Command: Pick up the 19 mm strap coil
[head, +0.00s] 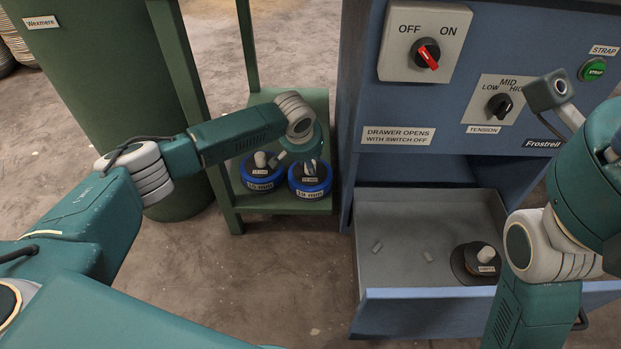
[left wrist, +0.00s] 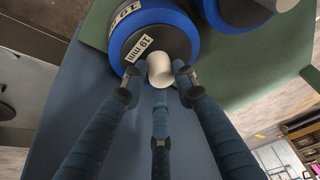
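The 19 mm strap coil (head: 310,189) is blue-rimmed with a dark top and sits on the right of a green shelf. In the left wrist view the coil (left wrist: 152,45) shows its "19 mm" label and a pale upright peg (left wrist: 161,69). My left gripper (head: 308,165) is over this coil, pointing down. In the left wrist view its fingers (left wrist: 160,82) are spread around the peg, with small gaps at the sides; contact is hard to tell. A similar blue coil (head: 260,184), its label apparently 16 mm, stands close on the left. My right gripper is out of view.
The green shelf (head: 282,207) has upright posts beside a green drum (head: 100,80). A blue machine (head: 358,110) stands to the right. Its grey drawer (head: 385,265) is open and holds a dark coil (head: 478,262) and small pale pieces. Floor between shelf and drawer is clear.

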